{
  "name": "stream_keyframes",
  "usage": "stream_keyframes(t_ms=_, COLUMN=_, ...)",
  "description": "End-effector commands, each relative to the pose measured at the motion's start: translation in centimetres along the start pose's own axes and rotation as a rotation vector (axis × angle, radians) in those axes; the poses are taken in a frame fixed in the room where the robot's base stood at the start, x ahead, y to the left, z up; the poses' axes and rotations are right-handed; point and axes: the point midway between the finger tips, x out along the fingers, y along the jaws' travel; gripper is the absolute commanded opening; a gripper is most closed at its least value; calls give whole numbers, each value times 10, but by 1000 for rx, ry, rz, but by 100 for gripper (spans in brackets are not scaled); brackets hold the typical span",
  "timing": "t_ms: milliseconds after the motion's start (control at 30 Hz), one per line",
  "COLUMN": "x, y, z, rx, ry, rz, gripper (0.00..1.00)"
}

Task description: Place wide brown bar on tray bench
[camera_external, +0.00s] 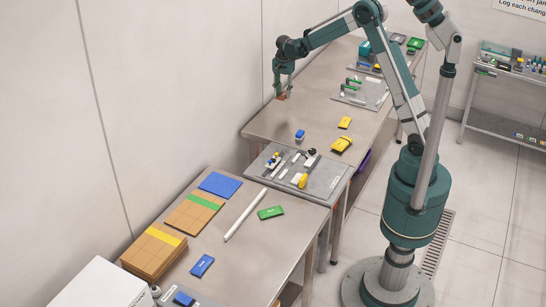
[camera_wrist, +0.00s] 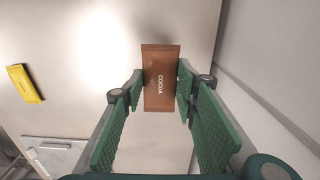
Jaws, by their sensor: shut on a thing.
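The wide brown bar (camera_wrist: 161,85), marked COCOA, is between the fingertips of my gripper (camera_wrist: 160,88) in the wrist view. The pads close on its two long sides, and both ends of the bar stick out past them. In the external view, my gripper (camera_external: 284,88) points down by the wall side of the long far bench (camera_external: 315,105). The bar (camera_external: 283,97) shows there as a small brown patch under the fingers. I cannot tell whether it touches the bench top. No label in view says which bench is the tray bench.
A yellow bar (camera_external: 345,123), a yellow pack (camera_external: 342,145) and a blue item (camera_external: 300,135) lie on the far bench's near part. A grey tray (camera_external: 365,92) with tools lies further back. The wall is close beside my gripper.

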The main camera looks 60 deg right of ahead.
Motion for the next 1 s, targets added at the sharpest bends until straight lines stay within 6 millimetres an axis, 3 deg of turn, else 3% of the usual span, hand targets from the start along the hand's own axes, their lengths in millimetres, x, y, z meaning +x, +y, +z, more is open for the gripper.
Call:
stream_keyframes(t_ms=500, x=4, y=-49, z=157, rx=-62, ry=0, rz=0, gripper=18)
stream_keyframes(t_ms=800, x=5, y=-63, z=246, rx=-94, ry=0, rz=0, gripper=18)
stream_keyframes(t_ms=1000, x=6, y=-67, z=294, rx=-110, ry=0, rz=0, gripper=18)
